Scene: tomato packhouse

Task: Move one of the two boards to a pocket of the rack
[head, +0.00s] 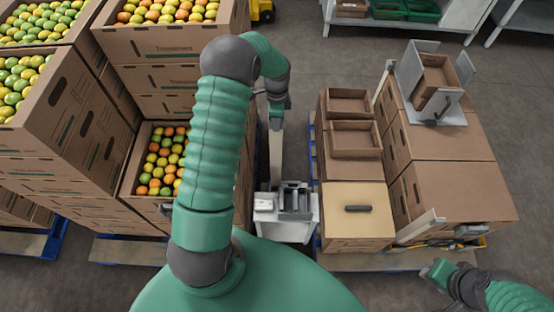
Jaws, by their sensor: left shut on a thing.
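My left gripper (276,110) is beyond the bent green arm, in the upper middle of the head view. It is shut on a long pale board (275,155), which hangs roughly upright below it. The board's lower end is close to a small light-grey stand with grey slots, which looks like the rack (304,216); I cannot tell whether they touch. Another pale board (420,226) leans at the near corner of the right carton stack. My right gripper (436,270) is at the lower right, apart from the boards; its jaw opening is unclear.
Cartons of tomatoes (75,125) stand high on the left. Cartons (450,190) fill a blue pallet on the right, with a grey metal holder (445,105) on top. A dark handle (358,208) lies on a pale lid. Bare floor (330,60) shows at the back.

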